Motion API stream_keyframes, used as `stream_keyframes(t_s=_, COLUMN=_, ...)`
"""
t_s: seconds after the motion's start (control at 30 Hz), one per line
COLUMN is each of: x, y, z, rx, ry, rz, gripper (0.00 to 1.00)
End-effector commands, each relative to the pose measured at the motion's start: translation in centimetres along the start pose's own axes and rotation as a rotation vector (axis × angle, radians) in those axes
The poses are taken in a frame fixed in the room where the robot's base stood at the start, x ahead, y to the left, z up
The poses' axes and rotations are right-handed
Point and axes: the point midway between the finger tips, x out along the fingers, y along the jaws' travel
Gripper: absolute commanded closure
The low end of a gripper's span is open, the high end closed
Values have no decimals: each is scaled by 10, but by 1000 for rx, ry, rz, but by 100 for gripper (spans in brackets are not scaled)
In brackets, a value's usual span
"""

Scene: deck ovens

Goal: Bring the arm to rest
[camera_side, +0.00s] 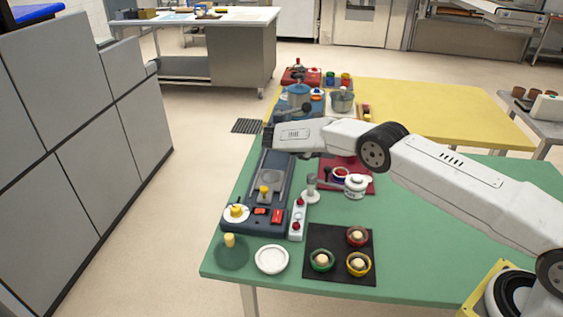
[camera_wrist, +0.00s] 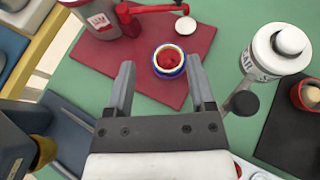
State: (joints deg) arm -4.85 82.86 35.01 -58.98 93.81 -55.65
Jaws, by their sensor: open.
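My gripper (camera_wrist: 161,75) is open in the wrist view, with its two grey fingers apart. A small blue-rimmed bowl with red contents (camera_wrist: 169,61) shows beyond and between the fingertips, on a red mat (camera_wrist: 125,65). I see no object gripped. In the side view my white arm (camera_side: 440,168) reaches in from the right over the green table (camera_side: 415,265). Its wrist is above the dark blue appliance (camera_side: 267,215), and the fingers are hard to make out there.
A white lidded jar (camera_side: 355,187) stands by the red mat. A black mat (camera_side: 315,240) holds several small bowls. A white plate (camera_side: 271,259) lies at the table's front. Pots (camera_side: 342,101) stand at the back. The green table is clear at right, beneath my arm.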

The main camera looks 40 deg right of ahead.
Motion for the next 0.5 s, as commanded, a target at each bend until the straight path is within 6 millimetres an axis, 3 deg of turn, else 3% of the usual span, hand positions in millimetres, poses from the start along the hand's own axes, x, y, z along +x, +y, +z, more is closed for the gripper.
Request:
stream_keyframes(t_s=0.27, x=-8, y=-8, z=9, rx=67, ry=157, rz=11, gripper=30)
stream_keyframes(t_s=0.5, x=-16, y=-26, z=17, rx=151, ry=313, rz=-3, gripper=30)
